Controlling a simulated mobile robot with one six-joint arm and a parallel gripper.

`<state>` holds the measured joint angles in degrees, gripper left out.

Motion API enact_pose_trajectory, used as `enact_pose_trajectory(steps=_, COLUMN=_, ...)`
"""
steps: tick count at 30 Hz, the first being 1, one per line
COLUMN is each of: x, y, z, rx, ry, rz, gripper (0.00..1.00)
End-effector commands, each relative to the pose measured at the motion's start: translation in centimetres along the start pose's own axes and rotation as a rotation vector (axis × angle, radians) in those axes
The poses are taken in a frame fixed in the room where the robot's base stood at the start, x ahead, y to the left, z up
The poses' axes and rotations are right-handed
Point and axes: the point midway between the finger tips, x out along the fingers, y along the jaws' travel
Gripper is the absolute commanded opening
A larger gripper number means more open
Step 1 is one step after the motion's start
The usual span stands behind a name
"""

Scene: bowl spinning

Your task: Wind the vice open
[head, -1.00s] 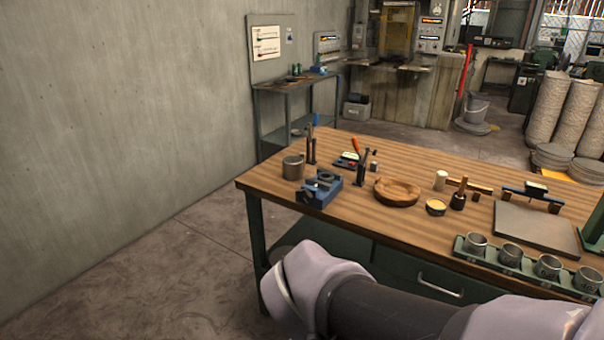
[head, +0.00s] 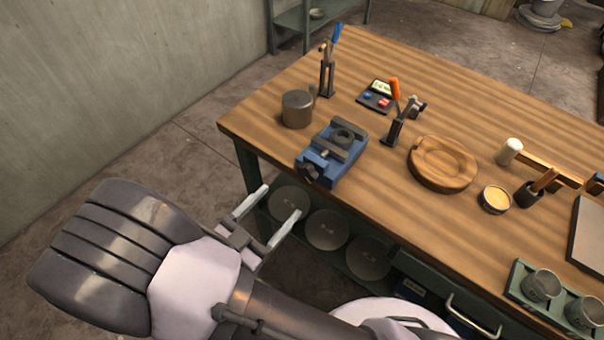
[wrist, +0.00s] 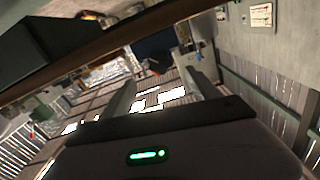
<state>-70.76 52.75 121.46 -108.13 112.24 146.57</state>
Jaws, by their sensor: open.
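The blue vice (head: 334,153) stands on the wooden workbench (head: 400,60) near its front left corner. Dark grey jaws are on its top, with a round dark ring-shaped piece (head: 343,136) at them. A dark knob or screw end (head: 309,172) is on the vice's near end, facing the bench's front edge; I cannot make out a handle. My gripper (head: 277,205) is open and empty, in front of the bench edge and below left of the vice, apart from it. In the wrist view my two fingers (wrist: 158,98) are spread with nothing between them.
A grey metal cup (head: 297,109) stands left behind the vice. Upright tool holders (head: 326,78) and (head: 397,128) stand behind it and to its right. A wooden bowl (head: 442,163) is farther right. Round discs (head: 326,230) sit on the shelf beneath. The floor on the left is clear.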

Motion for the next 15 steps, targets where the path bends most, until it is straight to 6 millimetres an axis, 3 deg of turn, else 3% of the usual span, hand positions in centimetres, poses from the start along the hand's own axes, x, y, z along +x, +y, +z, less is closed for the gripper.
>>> enact_pose_trajectory(steps=3, x=3.7, y=0.2, z=0.2, rx=-0.002, ry=0.000, rz=0.007, gripper=0.70)
enact_pose_trajectory(steps=6, x=6.1, y=0.2, z=0.2, rx=-0.002, ry=0.000, rz=0.006, gripper=0.70)
enact_pose_trajectory(steps=10, x=8.1, y=0.1, z=0.1, rx=-0.002, ry=-0.001, rz=0.004, gripper=0.70)
enact_pose_trajectory(steps=15, x=9.2, y=0.1, z=0.0, rx=-0.003, ry=-0.001, rz=0.002, gripper=0.70)
